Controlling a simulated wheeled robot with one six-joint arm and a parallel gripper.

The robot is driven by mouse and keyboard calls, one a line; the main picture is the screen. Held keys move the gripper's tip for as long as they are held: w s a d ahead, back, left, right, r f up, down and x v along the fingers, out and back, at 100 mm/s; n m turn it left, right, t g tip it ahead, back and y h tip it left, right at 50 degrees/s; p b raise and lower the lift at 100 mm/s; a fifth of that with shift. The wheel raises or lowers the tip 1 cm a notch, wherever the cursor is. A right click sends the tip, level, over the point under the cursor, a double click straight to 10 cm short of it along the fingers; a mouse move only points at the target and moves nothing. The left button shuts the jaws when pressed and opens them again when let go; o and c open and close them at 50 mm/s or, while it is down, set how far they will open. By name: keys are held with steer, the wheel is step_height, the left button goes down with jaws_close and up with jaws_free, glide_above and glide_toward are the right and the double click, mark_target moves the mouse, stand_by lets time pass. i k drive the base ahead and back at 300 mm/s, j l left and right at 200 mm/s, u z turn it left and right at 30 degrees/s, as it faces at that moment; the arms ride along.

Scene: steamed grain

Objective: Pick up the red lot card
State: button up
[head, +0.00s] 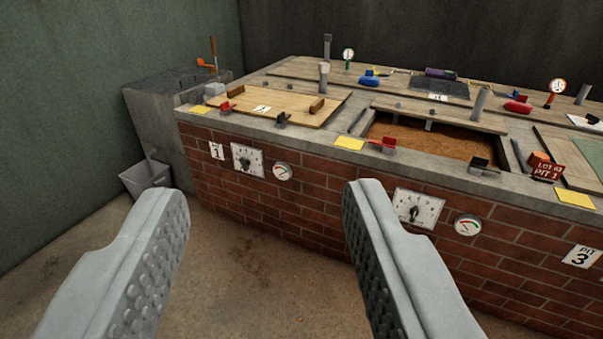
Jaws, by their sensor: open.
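The red lot card (547,171) is at the right side of the head view, on the front edge of the brick counter. It carries pale lettering that reads "LOT 43 PIT 3". An orange-red block shows just behind its top left. My gripper (267,208) is open and empty, its two grey studded fingers wide apart in the foreground. It is in front of the counter, well to the left of the card and apart from it.
The brick counter (320,200) runs across the view, with dials and gauges on its front. An open pit (430,143) of brown grain lies left of the card. A yellow card (574,197) lies near it. A grey bin (146,177) stands at the left. The floor before the counter is clear.

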mark_target(544, 171)
steer(key=z, duration=1.45)
steer(key=i+l+u, duration=0.1)
steer(key=i+l, duration=0.15)
steer(key=i, duration=0.3)
steer(key=i+l+u, duration=0.15)
steer(key=i, duration=0.4)
steer(key=i+l+u, duration=0.1)
steer(key=i+l, duration=0.35)
steer(key=i+l+u, duration=0.1)
steer(key=i+l, duration=0.25)
steer(key=i, duration=0.2)
